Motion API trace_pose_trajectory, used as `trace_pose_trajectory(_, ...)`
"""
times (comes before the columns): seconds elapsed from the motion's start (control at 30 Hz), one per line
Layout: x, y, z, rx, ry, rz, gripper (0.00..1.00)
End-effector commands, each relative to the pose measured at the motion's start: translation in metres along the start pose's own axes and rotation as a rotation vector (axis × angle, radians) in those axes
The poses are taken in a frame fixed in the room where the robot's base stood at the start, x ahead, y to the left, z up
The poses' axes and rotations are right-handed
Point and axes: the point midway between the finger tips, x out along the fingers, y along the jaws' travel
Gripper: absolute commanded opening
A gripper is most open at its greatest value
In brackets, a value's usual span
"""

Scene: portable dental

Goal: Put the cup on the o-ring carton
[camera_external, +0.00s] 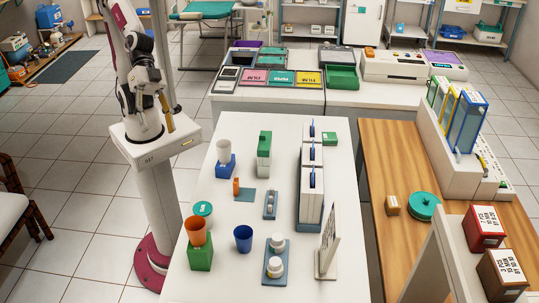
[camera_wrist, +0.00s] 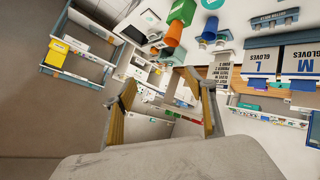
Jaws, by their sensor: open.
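Several cups stand on the white table. An orange cup (camera_external: 195,230) sits on a green box (camera_external: 200,257), a blue cup (camera_external: 243,239) stands directly on the tabletop, and a white cup (camera_external: 223,151) sits on a blue box (camera_external: 225,167). In the wrist view, the orange cup (camera_wrist: 174,34) and green box (camera_wrist: 182,11) are at the top. I cannot tell which box is the o-ring carton; no such label is readable. My gripper (camera_external: 167,118) is open and empty, left of the table and apart from the cups; its tan fingers (camera_wrist: 165,115) show in the wrist view.
The white table (camera_external: 210,285) also holds a tall green-and-white carton (camera_external: 264,155), white dispensers (camera_external: 311,180) and a sign (camera_external: 328,240). A wooden bench (camera_external: 385,160) at right carries a small tan box (camera_external: 392,205). Red (camera_external: 484,228) and brown (camera_external: 502,272) boxes stand front right.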

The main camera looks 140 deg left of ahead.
Motion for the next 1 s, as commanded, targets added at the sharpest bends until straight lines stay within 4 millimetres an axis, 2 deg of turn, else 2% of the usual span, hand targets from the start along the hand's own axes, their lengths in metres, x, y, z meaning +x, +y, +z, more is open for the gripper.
trace_pose_trajectory(0.17,-0.036,-0.019,0.038,0.134,-0.110,-0.039,0.55)
trace_pose_trajectory(0.4,-0.085,-0.069,0.087,0.288,-0.259,-0.172,0.55)
trace_pose_trajectory(0.5,-0.104,-0.090,0.101,0.328,-0.306,-0.237,0.55)
trace_pose_trajectory(0.7,-0.126,-0.116,0.117,0.368,-0.360,-0.320,0.55)
trace_pose_trajectory(1.0,-0.129,-0.120,0.118,0.373,-0.369,-0.332,0.55)
